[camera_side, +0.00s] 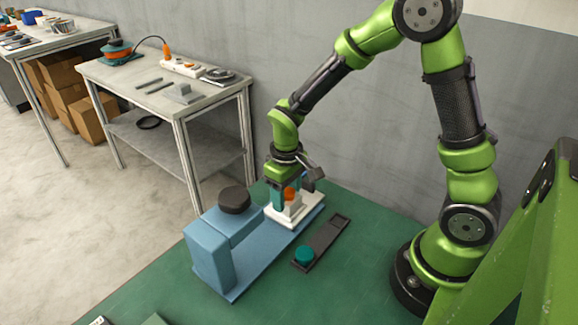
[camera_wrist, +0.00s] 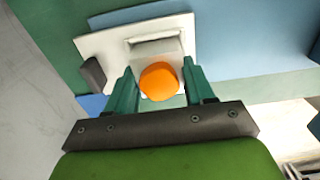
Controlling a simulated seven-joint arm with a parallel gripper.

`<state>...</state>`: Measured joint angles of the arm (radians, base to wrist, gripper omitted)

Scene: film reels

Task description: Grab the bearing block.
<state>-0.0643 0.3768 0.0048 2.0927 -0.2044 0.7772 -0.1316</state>
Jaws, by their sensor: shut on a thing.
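The bearing block appears to be the pale block with a raised middle (camera_side: 293,209) and a round orange top. It sits on a white plate at the right end of a blue fixture (camera_side: 240,262). My gripper (camera_side: 290,195) points down over it, its teal fingers shut on either side of the orange part. In the wrist view the orange top (camera_wrist: 159,81) is between the fingers of my gripper (camera_wrist: 157,72), with the pale block (camera_wrist: 154,48) beyond it. The block's lower edge is partly hidden by the fingers.
A black round knob (camera_side: 235,200) tops the blue fixture on the left. A grey side table (camera_side: 215,105) with tools stands behind.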

